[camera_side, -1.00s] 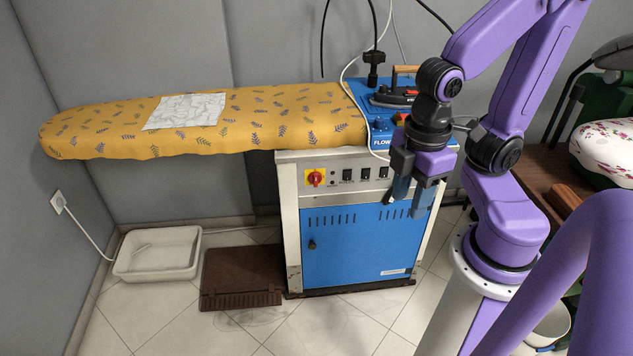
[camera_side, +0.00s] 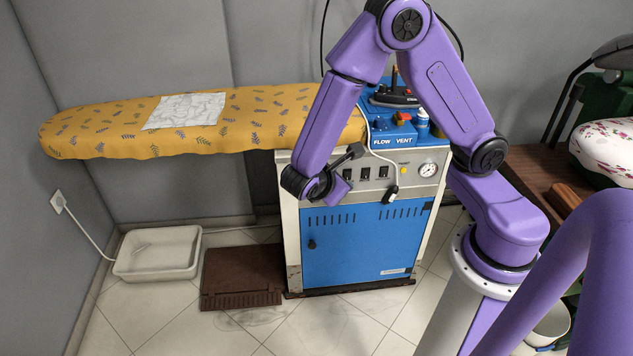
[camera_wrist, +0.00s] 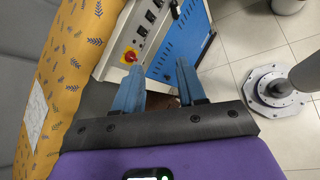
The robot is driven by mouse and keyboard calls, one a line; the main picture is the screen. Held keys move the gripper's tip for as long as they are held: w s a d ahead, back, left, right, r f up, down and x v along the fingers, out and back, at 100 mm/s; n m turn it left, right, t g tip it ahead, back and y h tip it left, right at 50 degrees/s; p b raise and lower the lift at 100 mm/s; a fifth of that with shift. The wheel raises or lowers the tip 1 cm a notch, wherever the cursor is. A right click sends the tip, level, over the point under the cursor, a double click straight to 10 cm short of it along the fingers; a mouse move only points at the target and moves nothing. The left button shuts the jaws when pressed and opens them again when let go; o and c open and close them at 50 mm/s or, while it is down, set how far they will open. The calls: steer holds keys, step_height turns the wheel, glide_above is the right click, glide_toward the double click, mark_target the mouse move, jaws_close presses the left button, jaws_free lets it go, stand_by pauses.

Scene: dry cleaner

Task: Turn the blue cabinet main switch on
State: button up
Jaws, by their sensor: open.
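The blue cabinet (camera_side: 345,245) stands under the ironing board, with a pale control panel across its top front. Its main switch, a red knob on a yellow plate (camera_wrist: 129,56), shows in the wrist view just past the tip of my left finger. The knob is too small there to tell its setting, and my arm hides it in the side view. My gripper (camera_wrist: 158,66) is open and empty, both blue fingers pointing toward the cabinet front. In the side view my wrist is in front of the panel's left part and my fingers are hidden.
Black rocker switches (camera_side: 364,173) and a round gauge (camera_side: 428,169) sit right of the switch area. The yellow ironing board (camera_side: 250,122) extends left above the panel.

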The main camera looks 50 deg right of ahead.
steer(key=w+d+f+n+t+h, duration=0.45)
steer(key=w+f, duration=0.45)
steer(key=f, duration=0.3)
steer(key=d+f+n+t+y, duration=0.1)
steer(key=d+f+n+t, duration=0.1)
steer(key=f+n+t, duration=0.3)
steer(key=d+f+n+t+y, duration=0.1)
steer(key=d+f+n, duration=0.1)
steer(key=f, duration=0.5)
steer(key=x, duration=1.7)
steer(key=shift+w+a+f, duration=0.15)
steer(key=shift+w+f, duration=0.15)
steer(key=shift+f, duration=0.05)
jaws_close()
